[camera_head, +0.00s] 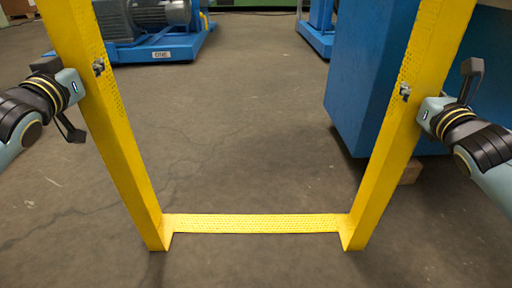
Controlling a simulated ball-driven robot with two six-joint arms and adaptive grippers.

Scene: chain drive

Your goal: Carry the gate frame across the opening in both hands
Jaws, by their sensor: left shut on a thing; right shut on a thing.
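The yellow gate frame (255,223) stands upright in front of me, with two tall posts joined by a perforated bottom bar. The tops of the posts run out of the picture. My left gripper (82,92) is shut on the left post (118,150), at its outer side. My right gripper (422,108) is shut on the right post (385,160), at its outer side. A small dark fitting sits on each post near the gripper. Most of the fingers are hidden behind the posts. I cannot tell whether the bottom bar touches the floor.
A large blue block (362,75) stands close behind the right post, with a small wooden block (411,172) under it. A grey motor on a blue base (178,49) stands back left. Another blue machine (318,28) stands back right. The concrete floor (250,120) between them is clear.

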